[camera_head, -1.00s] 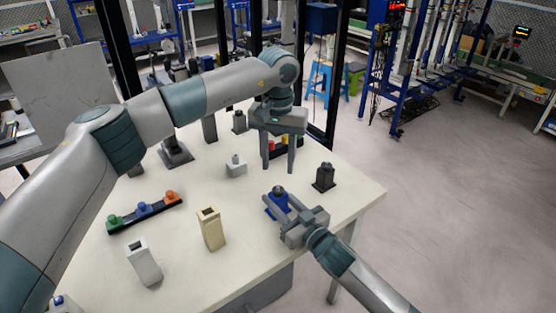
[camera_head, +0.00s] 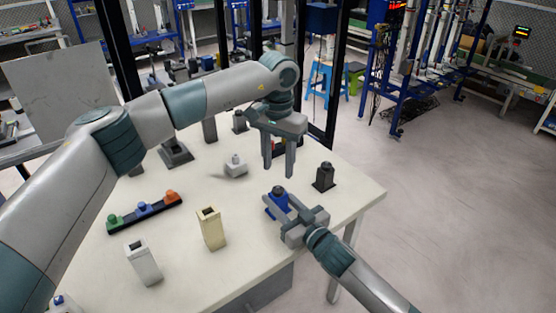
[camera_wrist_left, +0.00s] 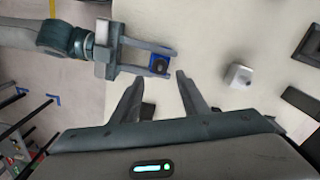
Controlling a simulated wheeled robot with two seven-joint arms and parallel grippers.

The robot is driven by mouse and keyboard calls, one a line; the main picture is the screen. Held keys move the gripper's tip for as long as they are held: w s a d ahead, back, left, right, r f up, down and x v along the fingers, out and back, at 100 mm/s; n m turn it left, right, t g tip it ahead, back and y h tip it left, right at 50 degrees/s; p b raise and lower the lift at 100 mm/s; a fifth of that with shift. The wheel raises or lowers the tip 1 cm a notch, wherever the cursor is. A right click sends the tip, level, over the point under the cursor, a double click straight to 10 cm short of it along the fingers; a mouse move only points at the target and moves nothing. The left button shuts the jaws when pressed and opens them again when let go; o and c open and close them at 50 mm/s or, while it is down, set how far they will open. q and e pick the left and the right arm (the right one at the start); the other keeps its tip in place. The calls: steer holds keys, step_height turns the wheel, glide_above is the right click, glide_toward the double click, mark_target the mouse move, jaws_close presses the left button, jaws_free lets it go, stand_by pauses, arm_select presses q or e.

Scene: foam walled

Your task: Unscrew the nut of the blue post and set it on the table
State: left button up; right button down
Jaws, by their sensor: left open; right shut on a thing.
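The blue post (camera_head: 278,205) stands on the table near its right front edge, with a dark nut (camera_head: 278,190) on top. My right gripper (camera_head: 279,209) is shut on the blue post from the front, one finger on each side. My left gripper (camera_head: 280,172) is open and empty, pointing down above and behind the blue post. In the left wrist view the blue post (camera_wrist_left: 151,66) sits between the right gripper's fingers, with the dark nut (camera_wrist_left: 158,66) on it. The left fingers (camera_wrist_left: 157,92) are apart, and the post lies beyond them.
A black post (camera_head: 324,177) stands right of the blue post. A grey block (camera_head: 235,167) lies to the left. A rack of green, blue and orange pieces (camera_head: 145,211), a beige holder (camera_head: 210,229) and a white holder (camera_head: 143,263) stand at left. The table (camera_head: 255,262) is bare at front.

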mark_target(278, 199)
arm_select(q)
steer(key=shift+f, duration=3.55)
steer(key=shift+c, duration=0.6)
